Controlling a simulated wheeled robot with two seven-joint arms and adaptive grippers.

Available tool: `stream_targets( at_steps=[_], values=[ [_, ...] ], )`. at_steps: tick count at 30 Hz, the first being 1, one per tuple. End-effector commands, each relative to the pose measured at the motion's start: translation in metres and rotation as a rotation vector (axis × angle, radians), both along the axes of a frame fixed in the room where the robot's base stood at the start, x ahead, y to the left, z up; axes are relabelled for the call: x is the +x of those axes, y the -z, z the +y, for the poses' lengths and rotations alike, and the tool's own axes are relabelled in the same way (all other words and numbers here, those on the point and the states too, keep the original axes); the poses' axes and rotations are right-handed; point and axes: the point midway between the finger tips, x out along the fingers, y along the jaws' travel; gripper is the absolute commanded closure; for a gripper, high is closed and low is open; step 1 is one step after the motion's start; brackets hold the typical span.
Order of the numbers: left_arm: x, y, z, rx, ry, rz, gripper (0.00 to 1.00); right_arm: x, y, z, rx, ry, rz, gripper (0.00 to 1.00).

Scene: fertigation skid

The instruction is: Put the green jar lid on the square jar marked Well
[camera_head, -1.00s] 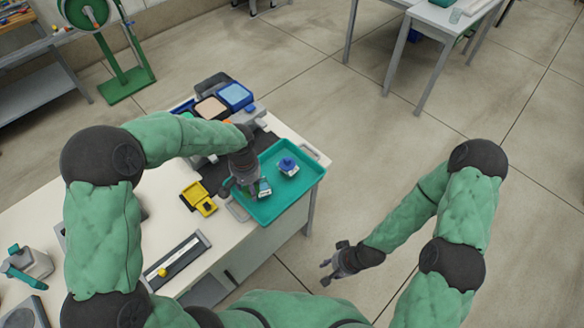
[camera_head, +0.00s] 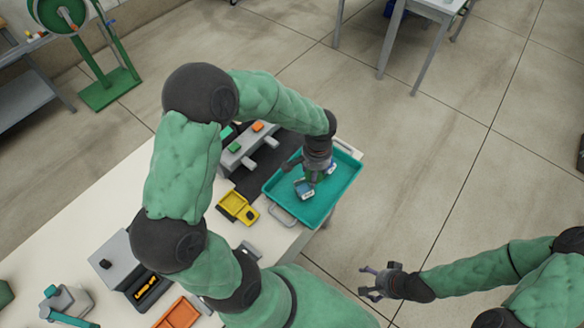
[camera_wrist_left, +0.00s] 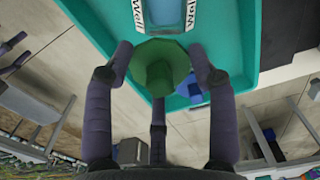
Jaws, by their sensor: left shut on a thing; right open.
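The green jar lid (camera_wrist_left: 160,68) is between the fingers of my left gripper (camera_wrist_left: 160,60), with its knob towards the wrist camera. My left gripper (camera_head: 314,172) is shut on the lid over the teal tray (camera_head: 347,177). The square jar (camera_head: 304,189) stands in the tray close to that gripper. In the left wrist view the jar (camera_wrist_left: 165,12) is just beyond the lid, with labels reading "Well". My right gripper (camera_head: 380,283) is open and empty, away from the table.
A second jar with blue on it (camera_head: 330,167) is partly hidden behind my left gripper. A yellow holder (camera_head: 238,207) and a grey rack with coloured pieces (camera_head: 246,147) are left of the tray.

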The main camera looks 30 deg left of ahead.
Motion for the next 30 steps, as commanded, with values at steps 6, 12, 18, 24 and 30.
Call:
stream_targets(
  at_steps=[6,12,18,24,30],
  values=[
    [-0.022,-0.003,0.019,0.002,0.028,0.0,0.65,0.001,-0.005,-0.001,-0.001,0.003,-0.002,0.19],
    [-0.023,0.006,0.019,0.002,0.03,0.001,0.65,0.001,0.002,-0.001,-0.001,0.003,-0.002,0.19],
    [-0.022,0.02,0.019,0.003,0.03,0.002,0.65,0.001,0.012,-0.001,0.0,0.003,-0.001,0.19],
    [-0.022,0.038,0.019,0.002,0.03,0.0,0.65,0.001,0.026,-0.001,0.0,0.003,-0.001,0.19],
    [-0.022,0.049,0.019,0.002,0.03,0.0,0.65,0.001,0.035,-0.001,0.0,0.003,-0.001,0.19]
  ],
)
